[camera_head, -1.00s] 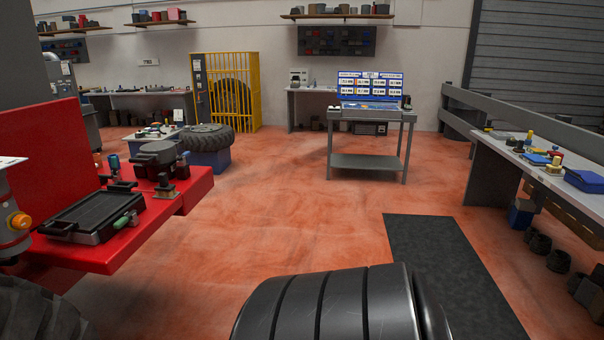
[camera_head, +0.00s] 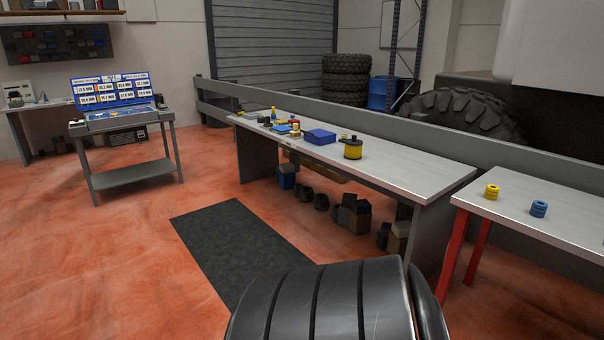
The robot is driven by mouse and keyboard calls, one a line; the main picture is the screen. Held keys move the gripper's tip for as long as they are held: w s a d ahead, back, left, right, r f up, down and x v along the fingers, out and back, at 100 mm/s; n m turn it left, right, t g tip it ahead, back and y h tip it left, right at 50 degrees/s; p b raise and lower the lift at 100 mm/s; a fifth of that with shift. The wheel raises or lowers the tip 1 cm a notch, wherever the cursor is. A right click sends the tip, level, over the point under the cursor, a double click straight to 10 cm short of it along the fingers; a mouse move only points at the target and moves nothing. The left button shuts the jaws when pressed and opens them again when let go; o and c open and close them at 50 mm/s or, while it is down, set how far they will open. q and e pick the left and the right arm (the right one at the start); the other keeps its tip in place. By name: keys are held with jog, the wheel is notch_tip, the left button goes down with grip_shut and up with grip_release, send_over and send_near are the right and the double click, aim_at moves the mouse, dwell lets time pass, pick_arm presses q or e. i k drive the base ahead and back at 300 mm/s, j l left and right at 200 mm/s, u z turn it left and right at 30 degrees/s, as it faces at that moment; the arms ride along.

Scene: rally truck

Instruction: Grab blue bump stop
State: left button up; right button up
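A small blue ribbed cylinder (camera_head: 538,208), which looks like the blue bump stop, stands upright on a light-topped table (camera_head: 580,227) with red legs at the right. A similar yellow one (camera_head: 491,191) stands to its left on the same table, apart from it. Neither gripper is in the head view. The black ribbed shape at the bottom centre looks like a part of my own body.
A long grey workbench (camera_head: 420,178) holds a blue box (camera_head: 319,137), a yellow-and-black canister (camera_head: 353,148) and small parts. A dark mat (camera_head: 240,250) lies on open red floor. A grey rail runs behind the benches. A display cart (camera_head: 136,173) stands left.

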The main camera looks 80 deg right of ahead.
aim_at(539, 209)
jog(key=z, duration=3.45)
jog(key=i+l+z, duration=0.25)
jog(key=l, duration=0.2)
jog(key=i+l+z, duration=0.2)
jog(key=l, duration=0.2)
